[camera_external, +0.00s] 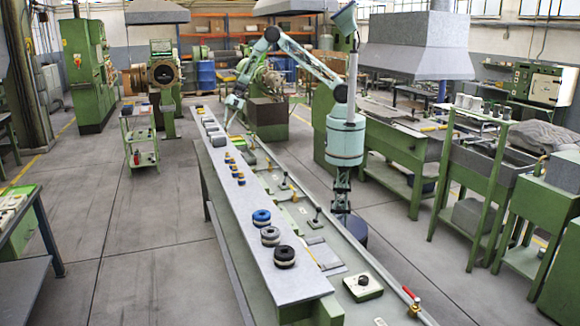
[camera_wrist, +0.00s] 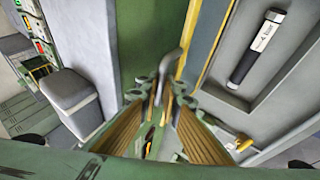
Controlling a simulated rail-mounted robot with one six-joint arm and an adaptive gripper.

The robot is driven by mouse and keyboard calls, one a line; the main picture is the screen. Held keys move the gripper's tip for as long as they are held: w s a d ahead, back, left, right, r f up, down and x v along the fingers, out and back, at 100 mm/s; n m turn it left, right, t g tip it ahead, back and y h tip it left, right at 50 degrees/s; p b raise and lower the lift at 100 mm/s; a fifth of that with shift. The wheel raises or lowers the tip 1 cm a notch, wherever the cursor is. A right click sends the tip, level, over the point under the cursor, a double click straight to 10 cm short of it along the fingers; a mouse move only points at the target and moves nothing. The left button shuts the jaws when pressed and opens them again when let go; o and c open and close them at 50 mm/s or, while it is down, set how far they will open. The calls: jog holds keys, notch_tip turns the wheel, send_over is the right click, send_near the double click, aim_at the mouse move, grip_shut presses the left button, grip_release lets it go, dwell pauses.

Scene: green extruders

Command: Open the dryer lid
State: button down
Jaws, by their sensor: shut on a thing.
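My gripper (camera_wrist: 165,92) shows in the wrist view with its fingers closed around a thin grey bent handle (camera_wrist: 184,58). The handle rises between the fingertips in front of a green-grey surface. I cannot tell for certain how the handle joins the dryer lid, as the fingers hide its lower part. In the external view my gripper (camera_external: 231,108) is small, low over the far part of the long bench. The dryer and its lid are not clearly distinguishable there.
The long bench (camera_external: 288,285) carries black, grey and blue rings (camera_external: 261,217) and several small parts. In the wrist view a grey lidded box (camera_wrist: 76,95) stands at left, and a black-and-white cylinder (camera_wrist: 257,47) lies in a grey recess at right.

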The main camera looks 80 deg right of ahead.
dwell(0.4)
jog(key=c, duration=2.8)
grip_release()
jog(key=shift+r, duration=0.1)
jog(key=shift+v, duration=0.85)
jog(key=s+d, duration=0.1)
jog(key=d, duration=0.3)
jog(key=s+d, duration=0.2)
jog(key=d, duration=0.1)
jog(key=s+d, duration=0.2)
jog(key=d, duration=0.2)
jog(key=shift+d+r, duration=0.4)
jog(key=shift+r, duration=0.1)
